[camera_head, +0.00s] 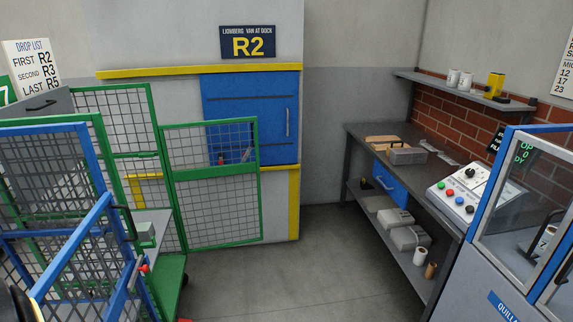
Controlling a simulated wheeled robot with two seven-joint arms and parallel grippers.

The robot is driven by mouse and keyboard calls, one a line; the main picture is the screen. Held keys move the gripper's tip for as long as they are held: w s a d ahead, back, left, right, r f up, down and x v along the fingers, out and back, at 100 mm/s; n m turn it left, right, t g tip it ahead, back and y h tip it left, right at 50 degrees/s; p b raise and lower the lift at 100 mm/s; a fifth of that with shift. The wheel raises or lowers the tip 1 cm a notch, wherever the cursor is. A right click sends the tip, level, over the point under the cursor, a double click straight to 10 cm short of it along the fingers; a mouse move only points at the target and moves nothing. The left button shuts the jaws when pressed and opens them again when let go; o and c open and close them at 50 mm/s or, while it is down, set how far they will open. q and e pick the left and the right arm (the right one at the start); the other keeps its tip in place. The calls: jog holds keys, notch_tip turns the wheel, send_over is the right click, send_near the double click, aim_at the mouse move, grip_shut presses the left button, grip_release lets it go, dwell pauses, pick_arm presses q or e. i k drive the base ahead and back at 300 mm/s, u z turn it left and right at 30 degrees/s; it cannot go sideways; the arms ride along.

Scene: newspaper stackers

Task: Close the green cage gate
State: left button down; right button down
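The green cage gate (213,183) is a green-framed mesh panel with a middle bar, left of centre. It stands out to the right from the green cage (178,215), in front of the blue door, and looks swung open. The cage's green base (170,278) shows lower down, partly hidden by a blue-framed mesh panel (75,250) in the near left. A small red item (221,159) shows near the gate's middle bar; I cannot tell if it belongs to the gate. Neither of my grippers can be made out in view.
A blue door (285,100) under an R2 sign (248,42) is behind the gate. A grey workbench (365,132) with a lower shelf stands at right. A control panel (465,195) and a blue-framed glazed cabinet (500,205) are nearer. The middle floor (310,265) is clear.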

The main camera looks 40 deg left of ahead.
aim_at(224, 170)
jog(key=i, duration=0.8)
jog(key=u, duration=1.75)
jog(key=i, duration=2.9)
jog(key=u, duration=0.3)
